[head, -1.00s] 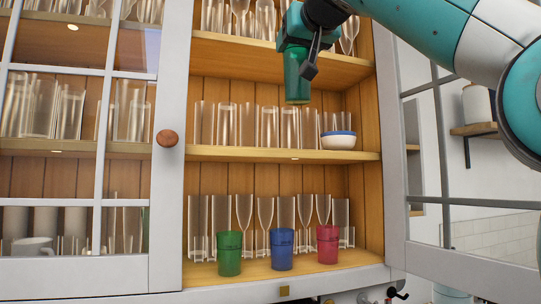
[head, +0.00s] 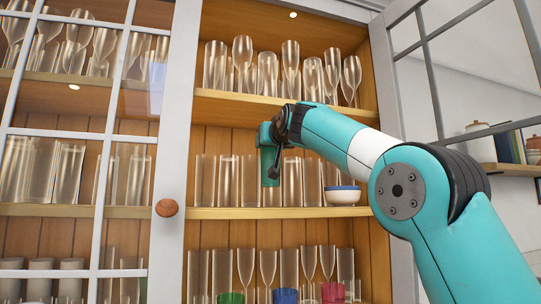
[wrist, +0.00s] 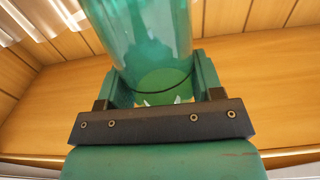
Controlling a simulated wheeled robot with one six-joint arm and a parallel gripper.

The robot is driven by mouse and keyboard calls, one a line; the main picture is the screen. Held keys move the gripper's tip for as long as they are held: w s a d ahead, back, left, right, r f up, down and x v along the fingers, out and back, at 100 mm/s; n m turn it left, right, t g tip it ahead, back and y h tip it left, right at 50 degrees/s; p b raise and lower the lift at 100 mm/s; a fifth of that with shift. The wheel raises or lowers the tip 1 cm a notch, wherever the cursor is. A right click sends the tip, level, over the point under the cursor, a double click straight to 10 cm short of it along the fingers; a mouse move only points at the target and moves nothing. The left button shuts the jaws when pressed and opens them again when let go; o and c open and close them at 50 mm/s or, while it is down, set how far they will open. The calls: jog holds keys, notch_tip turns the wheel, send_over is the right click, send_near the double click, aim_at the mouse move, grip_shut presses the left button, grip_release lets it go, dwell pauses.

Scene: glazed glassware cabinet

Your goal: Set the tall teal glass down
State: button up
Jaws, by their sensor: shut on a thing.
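My gripper (head: 272,135) is shut on the tall teal glass (head: 270,165) and holds it upright. In the head view the glass shows in front of the middle shelf (head: 250,213), with its lower end a little above the shelf's front edge. I cannot tell how deep it is over the shelf. In the wrist view the teal glass (wrist: 145,35) is clear and green-tinted, between the two fingers of my gripper (wrist: 163,82). Its top end is cut off there.
Clear glasses (head: 205,180) line the middle shelf behind and beside the teal glass. A blue-and-white bowl (head: 342,195) stands to the right. Green (head: 231,298), blue (head: 285,296) and red (head: 333,292) cups are on the lower shelf. Both glazed doors are at the sides.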

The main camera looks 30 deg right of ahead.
aim_at(273, 160)
jog(key=shift+s+f, duration=0.1)
jog(key=shift+f, duration=1.85)
jog(key=shift+w+f+p, duration=0.2)
jog(key=shift+f+p, duration=0.25)
jog(key=shift+p, duration=0.3)
jog(key=shift+f, duration=0.2)
jog(key=shift+f, duration=0.1)
jog(key=shift+f+b, duration=0.15)
jog(key=shift+b, duration=0.2)
jog(key=o, duration=1.4)
